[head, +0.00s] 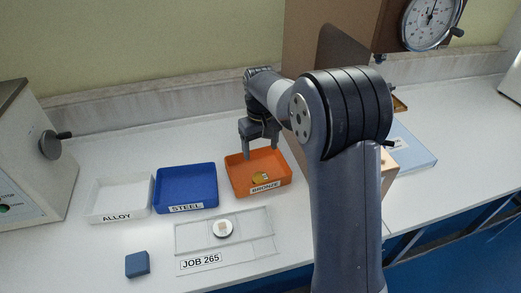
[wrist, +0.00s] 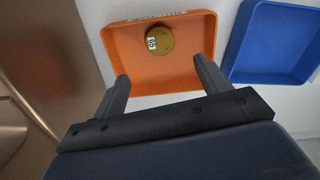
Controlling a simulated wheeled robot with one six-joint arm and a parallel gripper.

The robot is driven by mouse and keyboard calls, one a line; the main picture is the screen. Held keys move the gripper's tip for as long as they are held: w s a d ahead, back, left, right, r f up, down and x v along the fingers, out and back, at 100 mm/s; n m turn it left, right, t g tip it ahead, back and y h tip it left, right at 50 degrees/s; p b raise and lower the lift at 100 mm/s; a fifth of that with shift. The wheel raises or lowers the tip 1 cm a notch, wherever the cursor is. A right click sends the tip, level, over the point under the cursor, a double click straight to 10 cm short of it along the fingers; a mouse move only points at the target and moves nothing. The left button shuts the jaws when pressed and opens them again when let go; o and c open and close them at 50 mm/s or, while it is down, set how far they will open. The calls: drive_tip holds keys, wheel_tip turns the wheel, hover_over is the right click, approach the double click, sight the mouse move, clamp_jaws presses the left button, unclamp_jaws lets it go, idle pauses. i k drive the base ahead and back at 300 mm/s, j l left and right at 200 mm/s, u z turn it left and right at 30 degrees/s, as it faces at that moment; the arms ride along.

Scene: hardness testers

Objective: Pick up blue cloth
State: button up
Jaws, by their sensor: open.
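A small blue block-like piece (head: 137,264), which looks like the folded blue cloth, lies on the white bench at the front left in the head view, left of the JOB 265 plate. It is not in the wrist view. My gripper (head: 260,144) is open and empty above the orange BRONZE tray (head: 277,187), well to the right of and behind the blue piece. In the wrist view my gripper's two fingers (wrist: 163,82) stand apart over the near edge of the orange tray, with a brass disc (wrist: 159,41) lying in the tray beyond them.
A blue STEEL tray (head: 205,203) and a white ALLOY tray (head: 101,211) stand left of the orange tray. A clear plate marked JOB 265 (head: 255,250) holds a round sample (head: 223,228). Testers stand at left (head: 31,160) and behind my arm. The bench around the blue piece is clear.

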sight(138, 265)
drive_tip(key=u, duration=1.9)
